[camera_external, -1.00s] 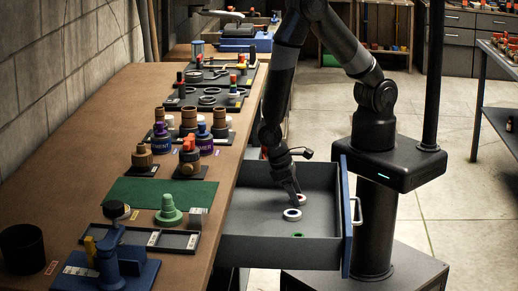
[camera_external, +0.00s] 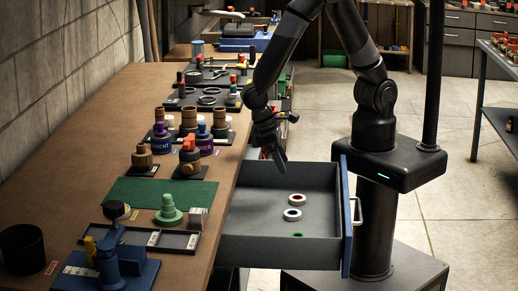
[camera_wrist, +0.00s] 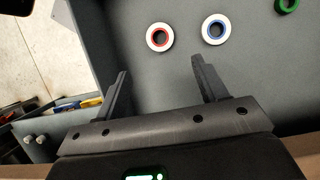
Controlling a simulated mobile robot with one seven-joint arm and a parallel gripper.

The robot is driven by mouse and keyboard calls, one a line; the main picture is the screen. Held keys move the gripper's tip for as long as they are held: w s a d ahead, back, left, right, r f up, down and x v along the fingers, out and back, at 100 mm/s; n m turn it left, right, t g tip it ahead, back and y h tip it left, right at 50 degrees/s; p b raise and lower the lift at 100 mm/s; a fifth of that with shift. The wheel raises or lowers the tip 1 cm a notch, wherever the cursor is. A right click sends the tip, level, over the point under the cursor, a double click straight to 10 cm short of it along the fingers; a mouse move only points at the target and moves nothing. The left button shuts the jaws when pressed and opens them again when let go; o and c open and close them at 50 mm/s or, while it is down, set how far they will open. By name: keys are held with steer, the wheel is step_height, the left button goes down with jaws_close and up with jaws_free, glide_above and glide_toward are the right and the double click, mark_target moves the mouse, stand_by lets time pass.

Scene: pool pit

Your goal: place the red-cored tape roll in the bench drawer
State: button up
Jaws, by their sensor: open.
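The red-cored tape roll (camera_external: 297,199), white with a red inner ring, lies flat on the floor of the open bench drawer (camera_external: 256,226). It also shows in the wrist view (camera_wrist: 159,37), ahead of the fingers and apart from them. A blue-cored roll (camera_external: 292,214) lies beside it, also seen in the wrist view (camera_wrist: 215,29). A green ring (camera_wrist: 287,4) lies further along, partly cut off in the wrist view. My gripper (camera_external: 279,164) is open and empty above the back left part of the drawer.
The blue drawer front (camera_external: 346,215) with its handle stands to the right. The bench top (camera_external: 100,140) holds a green mat (camera_external: 160,193), a blue stand (camera_external: 108,255), a dark cup (camera_external: 22,248) and several jars and stacks. The drawer floor around the rolls is clear.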

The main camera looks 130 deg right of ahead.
steer(key=s+a+r+n+t+h, duration=0.1)
steer(key=s+a+r+n+t, duration=0.1)
steer(key=r, duration=0.7)
steer(key=s+a+r+n+t+h, duration=0.1)
steer(key=s+r+n+t, duration=0.3)
steer(key=r, duration=0.5)
steer(key=s+a+r+n+t+h, duration=0.1)
steer(key=s+a+r+n+t, duration=0.1)
steer(key=s+r, duration=0.4)
step_height(320, 180, up, 3)
steer(key=shift+a+r+n+t, duration=0.1)
steer(key=shift+a+n+t, duration=0.3)
steer(key=shift+n, duration=0.1)
steer(key=shift+c, duration=0.6)
